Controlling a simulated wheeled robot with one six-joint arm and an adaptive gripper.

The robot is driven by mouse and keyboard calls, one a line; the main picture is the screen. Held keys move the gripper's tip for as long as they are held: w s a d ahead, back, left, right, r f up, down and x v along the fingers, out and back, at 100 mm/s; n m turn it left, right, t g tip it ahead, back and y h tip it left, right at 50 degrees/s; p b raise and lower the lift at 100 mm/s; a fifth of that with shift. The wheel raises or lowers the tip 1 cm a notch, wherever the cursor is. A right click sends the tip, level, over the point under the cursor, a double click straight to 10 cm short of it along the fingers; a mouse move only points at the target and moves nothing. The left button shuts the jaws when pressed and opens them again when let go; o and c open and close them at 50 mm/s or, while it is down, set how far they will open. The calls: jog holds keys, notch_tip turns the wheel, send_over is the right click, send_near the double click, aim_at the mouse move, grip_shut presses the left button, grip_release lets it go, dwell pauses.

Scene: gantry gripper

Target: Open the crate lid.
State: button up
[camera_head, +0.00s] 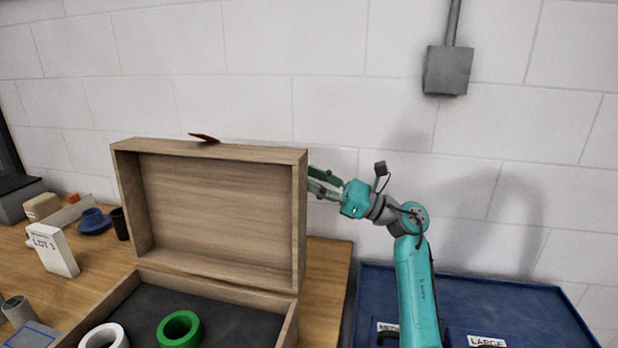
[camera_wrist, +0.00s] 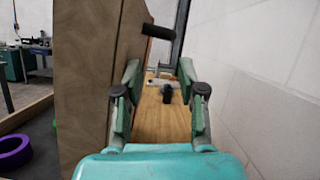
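The wooden crate (camera_head: 292,326) stands on the wooden table with its lid (camera_head: 215,208) raised, standing roughly upright at the back edge. A small red tab (camera_head: 204,138) shows at the lid's top edge. In the wrist view the lid (camera_wrist: 85,70) fills the left side as a brown panel. My gripper (camera_head: 313,180) is at the lid's right side, near its upper part, with its tips partly hidden behind the lid. The wrist view shows its fingers (camera_wrist: 159,75) spread apart with nothing between them. The left finger is close to the lid; I cannot tell whether it touches.
A green ring (camera_head: 164,330) and a white ring (camera_head: 93,341) lie in the crate. A blue tray (camera_head: 500,297) is at right. The white wall is close behind my gripper.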

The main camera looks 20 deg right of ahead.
jog(key=v, duration=1)
jog(key=shift+s, duration=0.2)
dwell(0.7)
jog(key=shift+d+f, duration=0.1)
dwell(0.5)
